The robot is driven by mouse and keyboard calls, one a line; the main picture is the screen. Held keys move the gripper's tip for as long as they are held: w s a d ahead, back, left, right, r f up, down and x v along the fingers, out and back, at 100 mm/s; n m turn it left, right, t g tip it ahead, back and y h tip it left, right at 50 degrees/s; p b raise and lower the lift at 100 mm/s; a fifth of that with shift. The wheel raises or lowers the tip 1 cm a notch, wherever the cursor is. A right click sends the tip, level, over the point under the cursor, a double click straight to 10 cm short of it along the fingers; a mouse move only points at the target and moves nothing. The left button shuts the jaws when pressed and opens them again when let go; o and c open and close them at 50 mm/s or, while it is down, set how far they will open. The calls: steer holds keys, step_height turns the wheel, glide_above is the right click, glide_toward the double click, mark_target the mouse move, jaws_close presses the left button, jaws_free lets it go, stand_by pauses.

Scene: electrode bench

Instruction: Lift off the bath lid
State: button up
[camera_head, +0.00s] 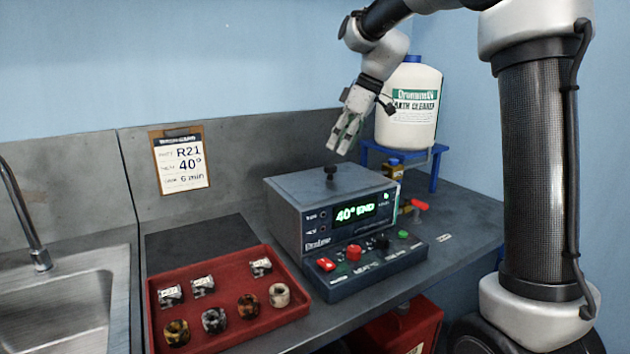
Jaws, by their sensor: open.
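The bath (302,231) is a grey box with a green display reading "40° END" and a sloped control panel. Its grey lid (300,186) lies flat on top and hides the inside. A black knob (330,173) stands up from the lid. My gripper (341,146) is open and empty, pointing down a little above and to the right of the knob, apart from it.
A red tray (228,341) with several small parts lies at the front left, near the sink (75,300). A white cleaner jug (408,105) stands on a blue stand (436,165) behind the bath. A small brown bottle (393,168) and a red-handled item (419,205) are close to its right side.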

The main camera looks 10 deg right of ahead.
mark_target(331, 166)
steer(key=shift+n, duration=0.7)
steer(key=x, duration=0.8)
steer(key=shift+s+a, duration=0.15)
steer(key=shift+s, duration=0.05)
steer(key=shift+c, duration=0.5)
steer(key=shift+r, duration=0.1)
jaws_close()
